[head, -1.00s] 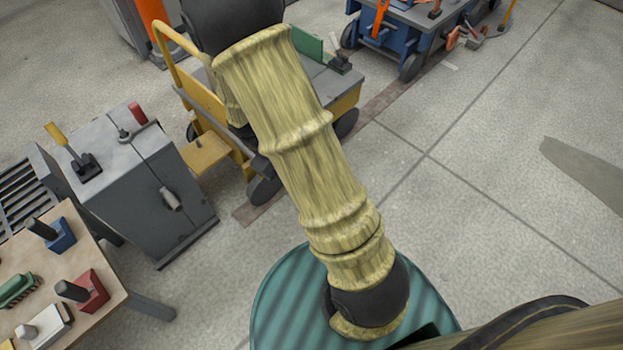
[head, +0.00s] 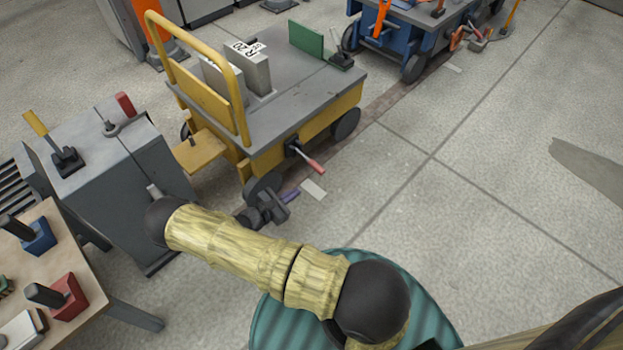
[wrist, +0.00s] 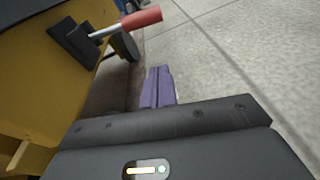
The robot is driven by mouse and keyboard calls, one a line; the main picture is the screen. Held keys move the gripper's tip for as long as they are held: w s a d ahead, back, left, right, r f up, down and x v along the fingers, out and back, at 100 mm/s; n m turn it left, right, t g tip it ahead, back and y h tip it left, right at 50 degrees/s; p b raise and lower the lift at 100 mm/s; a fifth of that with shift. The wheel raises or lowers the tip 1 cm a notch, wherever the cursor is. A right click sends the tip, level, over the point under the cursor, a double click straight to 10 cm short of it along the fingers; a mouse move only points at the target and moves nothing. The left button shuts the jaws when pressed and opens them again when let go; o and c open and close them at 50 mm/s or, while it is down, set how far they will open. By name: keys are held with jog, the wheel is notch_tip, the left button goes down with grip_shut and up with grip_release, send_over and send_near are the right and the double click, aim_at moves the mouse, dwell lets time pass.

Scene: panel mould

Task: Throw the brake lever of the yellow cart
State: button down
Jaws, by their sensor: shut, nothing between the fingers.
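The yellow cart (head: 349,104) stands at upper centre in the head view, with a grey deck and a yellow push handle. Its brake lever (head: 308,158) has a red grip and sticks out from the near side, slanting down to the right. In the wrist view the lever (wrist: 132,22) juts from a dark mount on the yellow side panel, beyond the fingertips. My gripper (head: 290,196) is low beside the cart's near wheel, below the lever in the picture and apart from it. Its purple fingers (wrist: 158,87) are together and empty.
A grey cabinet (head: 140,190) with a yellow-handled lever (head: 45,135) and a red grip stands left of the cart. A workbench (head: 95,285) with several coloured blocks is at lower left. A blue cart (head: 390,40) stands behind. The floor (head: 470,200) to the right is clear.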

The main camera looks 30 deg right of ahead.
aim_at(310, 162)
jog(key=shift+w+a+f+n+t, duration=0.1)
jog(key=shift+w+f+n+t, duration=0.25)
jog(key=shift+f+n+t, duration=0.3)
jog(key=b+x, duration=0.5)
jog(key=x, duration=0.5)
jog(key=r, duration=0.1)
jog(key=r+b, duration=0.1)
jog(key=r, duration=0.2)
jog(key=shift+s+a+b, duration=0.25)
jog(key=shift+s+b, duration=0.15)
jog(key=shift+a, duration=0.15)
